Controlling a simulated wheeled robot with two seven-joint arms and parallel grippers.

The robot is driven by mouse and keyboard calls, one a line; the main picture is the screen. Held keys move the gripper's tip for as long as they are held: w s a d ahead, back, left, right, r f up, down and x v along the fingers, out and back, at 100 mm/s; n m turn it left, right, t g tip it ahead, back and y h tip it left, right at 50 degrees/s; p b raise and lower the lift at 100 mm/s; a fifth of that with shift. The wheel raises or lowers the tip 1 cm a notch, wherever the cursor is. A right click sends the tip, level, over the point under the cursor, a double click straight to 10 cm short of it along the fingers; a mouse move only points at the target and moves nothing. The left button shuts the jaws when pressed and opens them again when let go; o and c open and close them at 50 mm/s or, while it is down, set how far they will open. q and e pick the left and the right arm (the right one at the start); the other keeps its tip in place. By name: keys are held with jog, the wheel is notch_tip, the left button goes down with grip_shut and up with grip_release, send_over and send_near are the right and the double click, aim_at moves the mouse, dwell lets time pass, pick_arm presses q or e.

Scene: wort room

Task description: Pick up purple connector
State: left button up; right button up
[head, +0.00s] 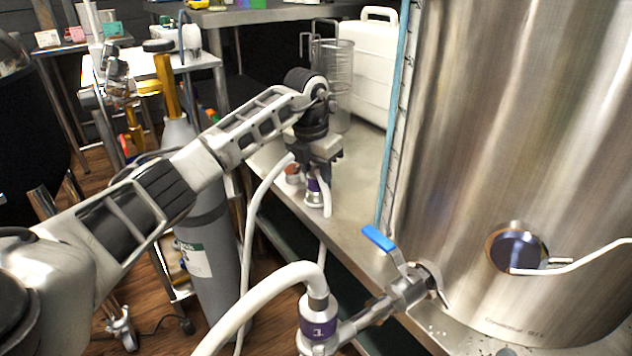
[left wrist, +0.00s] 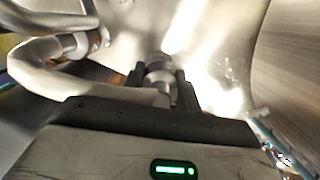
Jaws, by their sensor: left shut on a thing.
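A purple-banded connector (head: 313,187) on a white hose is at the edge of the steel bench, below my left gripper (head: 318,167). My left gripper points down and is shut on this connector. In the left wrist view, the connector (left wrist: 158,72) shows as a grey fitting between the two dark fingers; its purple band is not clear there. I cannot tell whether it touches the bench. A second purple-banded connector (head: 318,330), with a white hose, is joined to the tank's valve in the foreground. My right gripper is not in view.
A reddish-banded connector (head: 292,174) stands close left of the held one. The large steel tank (head: 470,150) with a blue-handled valve (head: 380,238) fills the right. A wire basket (head: 335,75) and white case (head: 370,60) stand behind. A grey gas cylinder (head: 205,240) stands left.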

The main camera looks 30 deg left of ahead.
pick_arm(q)
jog(key=shift+r, duration=0.15)
